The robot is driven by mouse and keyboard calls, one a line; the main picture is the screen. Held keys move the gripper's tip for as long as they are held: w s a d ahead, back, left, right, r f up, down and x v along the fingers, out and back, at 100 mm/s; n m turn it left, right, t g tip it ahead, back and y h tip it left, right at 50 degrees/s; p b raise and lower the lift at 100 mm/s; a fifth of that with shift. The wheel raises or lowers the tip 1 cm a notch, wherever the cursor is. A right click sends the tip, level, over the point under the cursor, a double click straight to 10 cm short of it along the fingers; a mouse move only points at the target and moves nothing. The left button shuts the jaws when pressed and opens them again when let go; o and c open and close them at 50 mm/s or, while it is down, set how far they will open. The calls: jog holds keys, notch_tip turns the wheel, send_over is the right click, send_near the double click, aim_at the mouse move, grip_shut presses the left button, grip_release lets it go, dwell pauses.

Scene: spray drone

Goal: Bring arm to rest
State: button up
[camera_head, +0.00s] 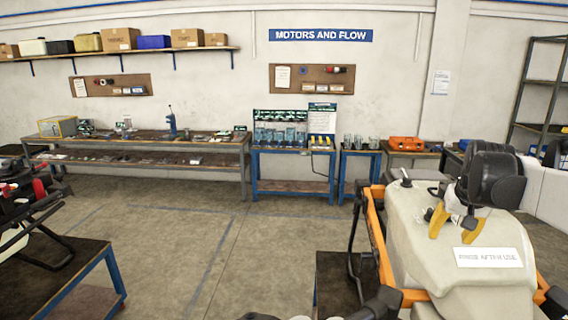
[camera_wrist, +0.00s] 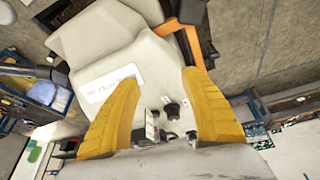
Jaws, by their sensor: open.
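My gripper (camera_head: 456,225) has two yellow fingers. In the head view it hangs below my dark arm, in front of the beige tank (camera_head: 420,250) of the spray drone. The fingers are spread apart with nothing between them. The wrist view shows my gripper (camera_wrist: 161,82) open, with the beige tank (camera_wrist: 105,45) and its white label (camera_wrist: 108,88) beyond the fingertips. I cannot tell how far the fingertips are from the tank. A dark cap-like part (camera_wrist: 172,110) shows between the fingers, beyond them.
An orange frame (camera_head: 377,245) runs along the tank's left side. A blue-legged bench (camera_head: 85,275) with dark equipment stands at left. Workbenches (camera_head: 150,145) and a blue stand (camera_head: 290,187) line the back wall. The middle floor (camera_head: 200,230) is clear.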

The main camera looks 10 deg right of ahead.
jog(key=s+a+f+n+t+y+b, duration=0.1)
jog(key=s+a+f+n+b, duration=0.15)
jog(key=a+f+b, duration=0.75)
jog(key=s+a+f+n+t+b, duration=0.1)
jog(key=s+a+f+b, duration=0.2)
jog(key=a+f+b, duration=0.6)
jog(key=s+a+f+n+b, duration=0.1)
jog(key=s+a+f+b, duration=0.3)
jog(key=a+f, duration=0.3)
jog(key=s+a+f+n+t+y+b, duration=0.1)
jog(key=s+a+f+b, duration=0.3)
jog(key=a+f, duration=0.4)
jog(key=shift+s+a+f+n+y+b, duration=0.4)
jog(key=shift+s+f, duration=0.25)
jog(key=shift+f, duration=0.2)
jog(key=shift+d, duration=0.1)
